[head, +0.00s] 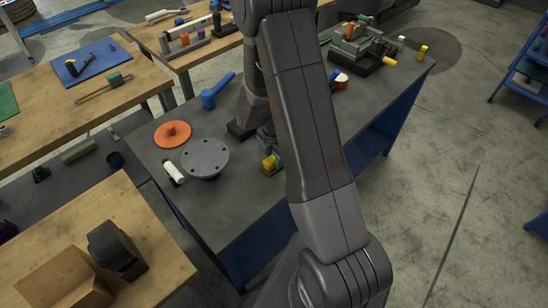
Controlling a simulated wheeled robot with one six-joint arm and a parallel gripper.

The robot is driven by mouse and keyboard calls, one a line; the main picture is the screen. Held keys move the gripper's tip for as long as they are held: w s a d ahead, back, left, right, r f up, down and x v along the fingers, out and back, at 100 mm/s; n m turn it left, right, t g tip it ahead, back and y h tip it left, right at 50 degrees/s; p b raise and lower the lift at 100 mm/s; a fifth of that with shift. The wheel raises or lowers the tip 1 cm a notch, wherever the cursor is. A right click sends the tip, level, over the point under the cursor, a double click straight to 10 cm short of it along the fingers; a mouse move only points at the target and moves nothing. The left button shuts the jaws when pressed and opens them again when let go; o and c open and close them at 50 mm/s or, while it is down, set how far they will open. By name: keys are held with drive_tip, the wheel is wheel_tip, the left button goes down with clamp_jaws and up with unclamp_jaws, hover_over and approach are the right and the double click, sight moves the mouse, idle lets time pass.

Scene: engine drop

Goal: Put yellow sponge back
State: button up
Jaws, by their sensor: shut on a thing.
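A small yellow block (269,163), which looks like the yellow sponge, shows at the end of my gripper (270,158) in the head view. My gripper points down over the middle of the grey-topped workbench (240,211) and is shut on the block. My arm hides part of the gripper and the bench behind it. I cannot tell whether the block touches the bench top.
A grey round plate (205,156), an orange disc (172,134), a white roll (173,172) and a blue tool (217,91) lie left of my gripper. A grey mechanical assembly (360,45) stands at the far end. The bench's front left corner is clear.

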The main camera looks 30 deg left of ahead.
sight(273, 158)
drive_tip(key=shift+f, duration=0.25)
drive_tip(key=o, duration=0.9)
drive_tip(key=shift+r, duration=0.15)
drive_tip(key=shift+p, duration=0.4)
drive_tip(key=r+b, duration=0.1)
drive_tip(key=r, duration=0.6)
drive_tip(key=r+b, duration=0.1)
drive_tip(key=r, duration=0.5)
drive_tip(key=shift+s+r, duration=0.2)
drive_tip(key=shift+r, duration=0.2)
